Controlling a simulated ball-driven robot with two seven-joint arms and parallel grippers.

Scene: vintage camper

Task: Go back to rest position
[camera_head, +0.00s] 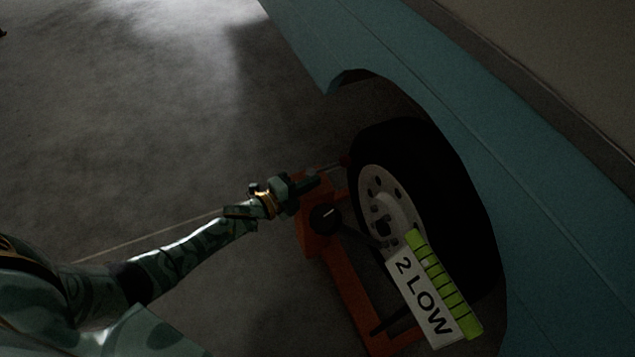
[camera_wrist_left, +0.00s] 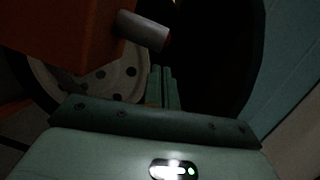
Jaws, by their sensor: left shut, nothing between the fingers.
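My left arm comes in from the left in the head view. Its gripper (camera_head: 314,178) is by the upper part of an orange jack-like device (camera_head: 318,240) beside the camper's wheel. In the left wrist view the two fingers (camera_wrist_left: 162,88) are together with nothing between them. The orange body (camera_wrist_left: 60,40) fills the upper left there, with a grey cylindrical stub (camera_wrist_left: 144,31) just beyond the fingertips. I cannot tell whether the fingers touch it. My right gripper is not in view.
The wheel (camera_head: 385,200) sits under the teal camper side (camera_head: 540,200), which closes off the right. A sign reading "2 LOW" (camera_head: 423,300) with a green bar (camera_head: 440,285) is in front of the wheel's lower part. Bare concrete floor (camera_head: 120,120) is free on the left.

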